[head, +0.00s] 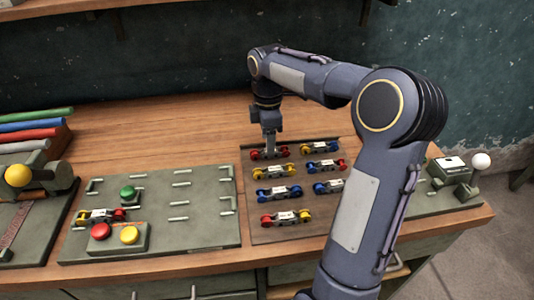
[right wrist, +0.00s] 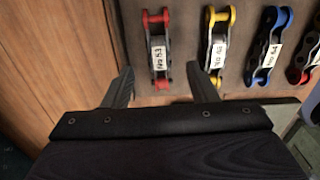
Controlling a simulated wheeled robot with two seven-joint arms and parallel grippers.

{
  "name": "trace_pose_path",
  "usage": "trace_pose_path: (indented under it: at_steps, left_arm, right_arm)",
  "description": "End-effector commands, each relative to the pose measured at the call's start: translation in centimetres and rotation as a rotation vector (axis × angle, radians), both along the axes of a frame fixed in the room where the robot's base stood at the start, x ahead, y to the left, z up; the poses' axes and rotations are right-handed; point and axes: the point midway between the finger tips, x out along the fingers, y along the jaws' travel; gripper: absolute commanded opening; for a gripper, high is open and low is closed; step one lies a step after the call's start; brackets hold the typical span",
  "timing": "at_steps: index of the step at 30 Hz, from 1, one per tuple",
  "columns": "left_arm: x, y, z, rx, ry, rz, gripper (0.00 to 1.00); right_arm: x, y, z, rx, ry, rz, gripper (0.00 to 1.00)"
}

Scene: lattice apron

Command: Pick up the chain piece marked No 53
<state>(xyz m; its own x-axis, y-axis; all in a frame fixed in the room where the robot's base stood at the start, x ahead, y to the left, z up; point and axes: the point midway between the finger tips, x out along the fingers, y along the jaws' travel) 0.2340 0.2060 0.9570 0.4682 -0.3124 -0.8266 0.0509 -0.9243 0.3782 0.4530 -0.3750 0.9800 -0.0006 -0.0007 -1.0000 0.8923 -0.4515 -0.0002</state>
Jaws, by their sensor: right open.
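The chain piece marked No 53 (right wrist: 158,52) has red ends and a pale label on its middle. It lies flat on the brown mat. In the head view, the red-ended piece (head: 257,155) at the mat's far left corner, partly behind my gripper, appears to be the same one. My right gripper (head: 270,150) points down over it. In the right wrist view, the gripper's two fingers (right wrist: 160,80) are apart, one on each side of the piece's near end, with nothing held. Whether they are down at its height I cannot tell. My left gripper is not in view.
A yellow-ended piece (right wrist: 217,48) lies close beside it, then a blue-ended one (right wrist: 268,45). Several chain pieces share the brown mat (head: 258,236). A grey-green board (head: 205,232) with buttons (head: 128,192) is to the left. Bare wood (head: 180,130) lies beyond the mat.

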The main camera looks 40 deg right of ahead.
Motion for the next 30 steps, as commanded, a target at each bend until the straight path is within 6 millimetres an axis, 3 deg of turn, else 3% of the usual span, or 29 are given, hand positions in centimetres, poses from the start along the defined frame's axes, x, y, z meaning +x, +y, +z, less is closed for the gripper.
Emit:
trace_pose_path:
  at_steps: [6, 14, 26, 30]
  left_arm:
    - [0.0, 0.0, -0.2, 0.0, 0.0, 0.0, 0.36]
    - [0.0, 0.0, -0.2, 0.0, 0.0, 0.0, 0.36]
    - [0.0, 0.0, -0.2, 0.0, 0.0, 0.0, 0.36]
    - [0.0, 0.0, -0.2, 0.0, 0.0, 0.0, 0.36]
  right_arm:
    - [0.0, -0.1, -2.9, 0.0, 0.001, -0.001, 0.53]
    - [0.0, 0.0, -3.2, 0.001, 0.0, -0.002, 0.53]
    - [0.0, 0.0, -3.1, 0.001, 0.0, -0.002, 0.02]
    - [0.0, -0.1, -3.1, 0.0, -0.001, -0.002, 0.0]
